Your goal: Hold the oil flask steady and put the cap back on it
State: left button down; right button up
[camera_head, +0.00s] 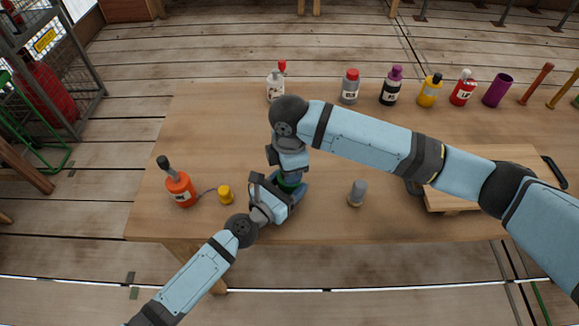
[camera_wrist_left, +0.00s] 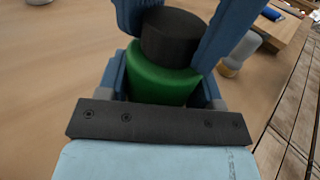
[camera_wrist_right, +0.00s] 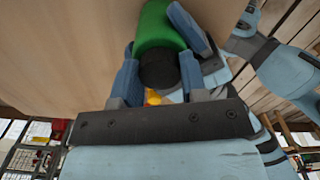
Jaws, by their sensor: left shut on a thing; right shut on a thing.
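The green oil flask (camera_head: 287,186) stands near the front middle of the table, mostly hidden by my grippers. My left gripper (camera_head: 285,193) is shut around the flask's body, low down. The black cap (camera_wrist_left: 172,36) sits at the top of the green flask (camera_wrist_left: 162,74), in line with it in the left wrist view. My right gripper (camera_wrist_right: 158,75) comes from above and is shut on the cap, which also shows in the right wrist view (camera_wrist_right: 158,68). No gap shows between cap and flask, but I cannot tell whether the cap is seated.
An orange bottle (camera_head: 181,188) and a yellow pot (camera_head: 225,194) stand to the left. A small grey bottle (camera_head: 357,192) stands to the right, before a wooden board (camera_head: 455,201). Several bottles, including a yellow one (camera_head: 429,92), line the back edge. The table's left middle is clear.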

jog(key=m, duration=0.3)
jog(key=o, duration=1)
jog(key=shift+r, duration=2.25)
jog(key=shift+c, duration=0.3)
